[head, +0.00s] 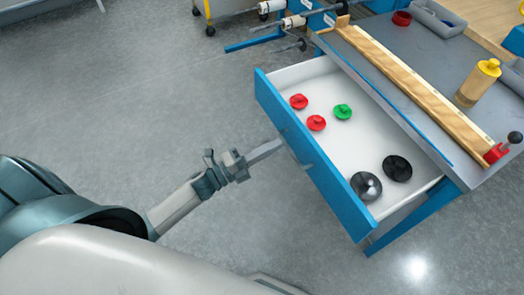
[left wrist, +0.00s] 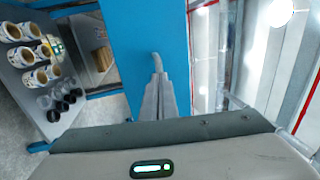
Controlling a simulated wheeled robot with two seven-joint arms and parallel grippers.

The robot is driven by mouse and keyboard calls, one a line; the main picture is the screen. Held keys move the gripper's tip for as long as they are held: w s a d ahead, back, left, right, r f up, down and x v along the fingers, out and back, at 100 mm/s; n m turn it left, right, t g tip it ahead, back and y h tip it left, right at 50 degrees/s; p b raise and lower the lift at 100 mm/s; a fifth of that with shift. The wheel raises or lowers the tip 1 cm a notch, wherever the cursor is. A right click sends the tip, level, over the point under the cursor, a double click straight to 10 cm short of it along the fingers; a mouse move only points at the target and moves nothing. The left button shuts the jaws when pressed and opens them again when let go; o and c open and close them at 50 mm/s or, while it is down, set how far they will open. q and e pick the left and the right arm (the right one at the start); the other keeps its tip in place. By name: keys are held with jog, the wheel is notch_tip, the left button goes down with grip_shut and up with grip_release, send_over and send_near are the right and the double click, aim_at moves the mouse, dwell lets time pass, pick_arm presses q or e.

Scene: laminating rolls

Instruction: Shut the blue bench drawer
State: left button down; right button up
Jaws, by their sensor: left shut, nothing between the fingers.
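The blue bench drawer (head: 312,160) stands pulled out from the bench in the head view, its white inside (head: 350,140) in plain sight. Two red knobs (head: 299,101), a green knob (head: 343,111), a dark grey round part (head: 366,185) and a black round part (head: 397,168) lie in it. My left gripper (head: 280,144) is shut and empty, with its fingertips at the outer face of the blue front, near its middle. In the left wrist view the shut fingers (left wrist: 159,85) lie against or just before the blue panel (left wrist: 150,35); contact is hard to tell. My right gripper is not in view.
The grey bench top (head: 390,45) carries a long wooden strip (head: 410,85), a yellow-capped cylinder (head: 478,82), a red clamp with a black ball (head: 504,147) and a grey bin (head: 436,17). Grey floor (head: 130,100) is clear left of the drawer.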

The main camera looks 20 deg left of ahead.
aim_at(344, 124)
pick_arm(q)
jog(key=f+b+x, duration=0.1)
jog(key=x, duration=0.3)
jog(key=f+b+x, duration=0.1)
jog(key=x, duration=0.8)
jog(key=shift+w+d+f+b, duration=0.2)
jog(key=shift+d+f+b, duration=0.05)
jog(key=shift+f+b, duration=0.15)
jog(key=b+x, duration=0.1)
jog(key=x, duration=0.2)
jog(key=f+b+x, duration=0.1)
jog(key=b+x, duration=0.1)
jog(key=x, duration=0.2)
jog(key=f+b+x, duration=0.1)
jog(key=x, duration=0.3)
jog(key=shift+w+d, duration=0.3)
jog(key=shift+d, duration=0.05)
jog(key=shift+w+d+b, duration=0.3)
jog(key=shift+w, duration=0.05)
jog(key=shift+b+x, duration=0.35)
jog(key=shift+x, duration=0.5)
jog(key=shift+w+r, duration=0.1)
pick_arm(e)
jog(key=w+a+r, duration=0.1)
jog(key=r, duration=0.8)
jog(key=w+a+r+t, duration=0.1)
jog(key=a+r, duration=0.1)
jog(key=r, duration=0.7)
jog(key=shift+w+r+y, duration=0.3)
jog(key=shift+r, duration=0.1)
